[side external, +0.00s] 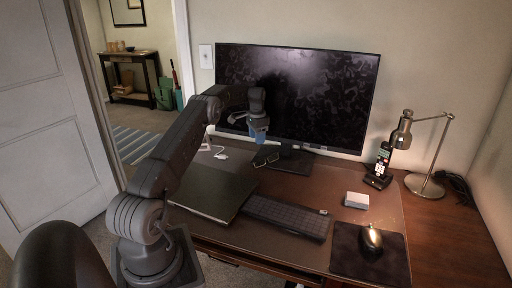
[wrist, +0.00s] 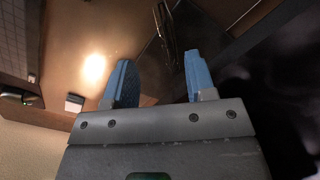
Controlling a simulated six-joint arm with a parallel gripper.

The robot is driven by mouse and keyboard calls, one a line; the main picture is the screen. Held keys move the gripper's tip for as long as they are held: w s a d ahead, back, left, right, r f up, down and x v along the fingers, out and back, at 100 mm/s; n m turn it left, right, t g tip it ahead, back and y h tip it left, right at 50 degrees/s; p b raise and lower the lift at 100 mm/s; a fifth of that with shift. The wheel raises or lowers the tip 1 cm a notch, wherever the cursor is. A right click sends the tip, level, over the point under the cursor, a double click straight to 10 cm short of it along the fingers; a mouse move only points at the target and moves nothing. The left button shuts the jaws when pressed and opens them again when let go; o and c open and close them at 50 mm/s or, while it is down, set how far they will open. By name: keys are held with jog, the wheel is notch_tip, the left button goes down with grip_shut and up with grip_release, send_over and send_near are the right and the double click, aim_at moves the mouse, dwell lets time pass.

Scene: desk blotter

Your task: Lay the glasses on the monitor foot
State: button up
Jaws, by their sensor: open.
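The glasses (side external: 265,159) lie on the desk mat just left of the dark monitor foot (side external: 296,165) in the side view. I cannot tell whether they touch its edge. In the wrist view the glasses (wrist: 164,25) show at the top centre, beyond the fingertips, near the dark foot (wrist: 154,62). My gripper (side external: 259,135) hangs in front of the monitor's lower left part, above the glasses. Its blue fingers (wrist: 157,78) are apart with nothing between them.
The monitor (side external: 310,95) stands close behind my gripper. A closed laptop (side external: 215,193), a keyboard (side external: 287,216), a white box (side external: 356,200), a mouse (side external: 371,238), a phone (side external: 381,165) and a lamp (side external: 425,184) surround the foot. Some mat in front of it is clear.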

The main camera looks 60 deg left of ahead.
jog(key=w+d+r+t, duration=0.1)
jog(key=w+d+r, duration=0.2)
jog(key=d+r, duration=1.1)
jog(key=s+d+r+t+y, duration=0.1)
jog(key=s+d+r, duration=0.1)
jog(key=d+r, duration=0.35)
jog(key=s+d+r, duration=0.2)
jog(key=d+r, duration=0.1)
jog(key=d, duration=0.5)
jog(key=s+d+r+t, duration=0.2)
jog(key=s+d, duration=1)
jog(key=d, duration=0.2)
jog(key=s+d+f, duration=0.2)
jog(key=s+d, duration=0.1)
jog(key=s, duration=0.3)
jog(key=s+d+f+t+h, duration=0.1)
jog(key=s+d+f, duration=0.1)
jog(key=s, duration=0.4)
jog(key=shift+d+f+t, duration=0.3)
jog(key=shift+d, duration=0.3)
